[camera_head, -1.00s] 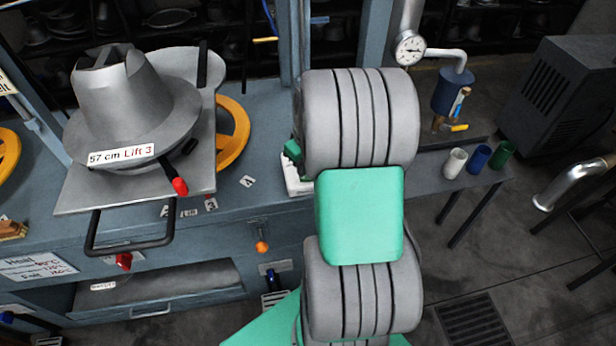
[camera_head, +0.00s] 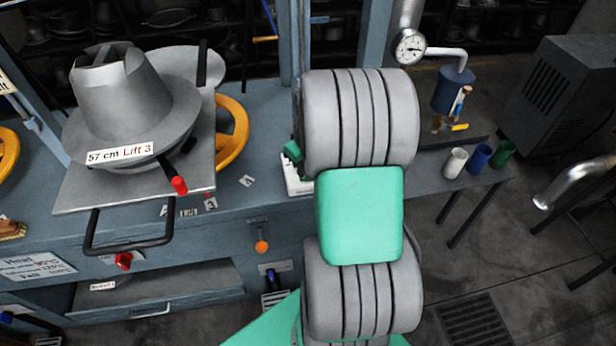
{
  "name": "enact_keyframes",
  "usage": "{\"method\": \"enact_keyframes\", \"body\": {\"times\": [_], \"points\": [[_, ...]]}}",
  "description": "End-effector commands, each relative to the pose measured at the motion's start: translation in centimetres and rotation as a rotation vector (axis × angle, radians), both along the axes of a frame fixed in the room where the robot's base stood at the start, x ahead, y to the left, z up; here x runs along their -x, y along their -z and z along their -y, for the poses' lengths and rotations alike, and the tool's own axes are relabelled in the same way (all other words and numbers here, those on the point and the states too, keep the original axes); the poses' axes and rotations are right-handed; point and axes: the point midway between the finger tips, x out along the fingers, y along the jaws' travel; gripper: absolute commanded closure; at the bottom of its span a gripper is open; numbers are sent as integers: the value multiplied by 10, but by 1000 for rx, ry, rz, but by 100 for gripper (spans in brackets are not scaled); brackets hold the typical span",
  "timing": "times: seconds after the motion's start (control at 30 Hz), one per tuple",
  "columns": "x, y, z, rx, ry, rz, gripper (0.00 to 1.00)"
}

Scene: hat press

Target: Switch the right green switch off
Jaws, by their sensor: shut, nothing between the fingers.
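A small green part (camera_head: 292,151), which may be the green switch, shows at the left edge of my arm. It is just above a white base (camera_head: 297,187) on the blue-grey bench. My arm covers the rest of it, so I cannot tell its position or whether a second green switch stands beside it. My gripper is not in view; my own grey and green arm links fill the middle of the picture and hide what lies behind them.
A grey hat form (camera_head: 125,100) labelled "57 cm Lift 3" stands on a plate with a black handle (camera_head: 128,245). A yellow wheel (camera_head: 233,130) is behind it. White, blue and green cups (camera_head: 502,153) stand on the right shelf, near a pressure gauge (camera_head: 409,47).

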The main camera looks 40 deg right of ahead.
Motion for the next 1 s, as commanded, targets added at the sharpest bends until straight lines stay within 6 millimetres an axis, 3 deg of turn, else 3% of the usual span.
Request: {"method": "enact_keyframes", "body": {"times": [0.77,1.0], "points": [[0,13,0,0,0,0,100],[0,-1,0,0,0,0,100]]}}
